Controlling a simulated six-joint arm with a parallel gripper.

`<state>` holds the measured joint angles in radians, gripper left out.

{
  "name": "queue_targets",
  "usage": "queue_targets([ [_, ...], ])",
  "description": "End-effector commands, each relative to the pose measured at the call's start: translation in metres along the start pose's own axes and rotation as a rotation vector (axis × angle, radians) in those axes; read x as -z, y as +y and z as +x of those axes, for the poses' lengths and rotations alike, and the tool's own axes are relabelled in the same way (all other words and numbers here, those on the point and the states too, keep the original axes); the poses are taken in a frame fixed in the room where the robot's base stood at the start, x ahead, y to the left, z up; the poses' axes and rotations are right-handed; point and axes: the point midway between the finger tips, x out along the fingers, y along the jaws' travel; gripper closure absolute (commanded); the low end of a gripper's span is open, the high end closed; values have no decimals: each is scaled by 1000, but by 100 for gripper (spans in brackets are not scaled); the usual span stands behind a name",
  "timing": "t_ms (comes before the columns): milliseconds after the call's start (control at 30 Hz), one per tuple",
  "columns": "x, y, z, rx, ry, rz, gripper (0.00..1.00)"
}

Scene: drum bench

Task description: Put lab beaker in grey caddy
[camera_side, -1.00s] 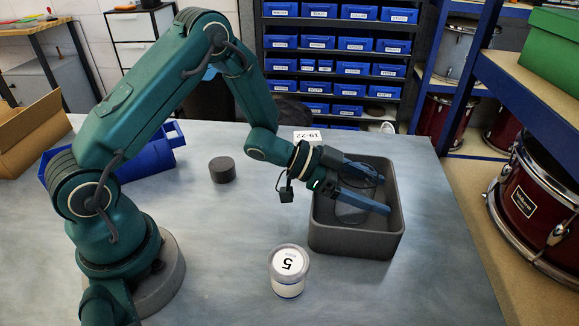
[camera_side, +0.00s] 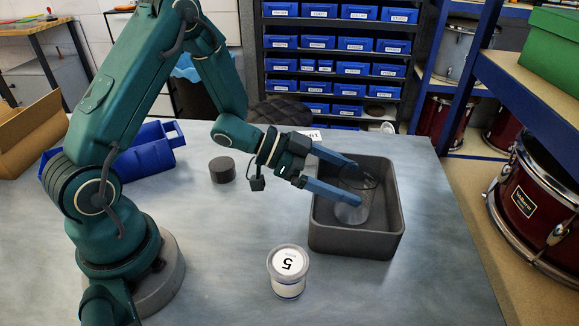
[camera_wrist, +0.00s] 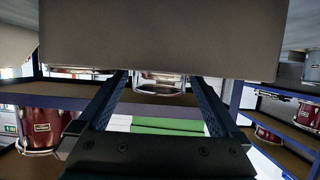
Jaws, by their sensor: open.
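The clear lab beaker (camera_side: 353,208) stands inside the grey caddy (camera_side: 358,245), in its left half, and looks upright. My gripper (camera_side: 366,187) is open, with its fingers reaching over the caddy's left wall. The fingertips are beside the beaker's upper part, close to it; I cannot tell whether they touch. In the wrist view my open gripper (camera_wrist: 165,82) shows its two fingers apart, with the beaker's glass rim (camera_wrist: 160,86) between their far ends. A large grey surface hides the rest of the beaker there.
A white jar with a label marked 5 (camera_side: 288,273) stands in front of the caddy. A dark grey cylinder (camera_side: 222,170) is to the left. A blue bin (camera_side: 150,152) and a cardboard box (camera_side: 30,138) lie further left. The bench right of the caddy is clear.

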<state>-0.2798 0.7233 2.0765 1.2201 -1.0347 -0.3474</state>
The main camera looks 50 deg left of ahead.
Motion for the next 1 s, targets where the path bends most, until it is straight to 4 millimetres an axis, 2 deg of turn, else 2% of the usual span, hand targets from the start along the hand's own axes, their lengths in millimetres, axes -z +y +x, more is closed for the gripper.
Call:
queue_targets([
  [33,1,-2,-13,7,2,-1,0],
  [200,0,-1,-42,6,2,-1,0],
  [433,1,-1,-61,8,-3,4,0],
  [533,3,-10,-62,63,-34,31,0],
  [667,14,-37,-67,239,-124,93,0],
  [800,32,-67,-91,495,-244,112,0],
  [900,43,-73,-118,659,-326,67,0],
  [1000,48,-64,-145,774,-398,-25,0],
])
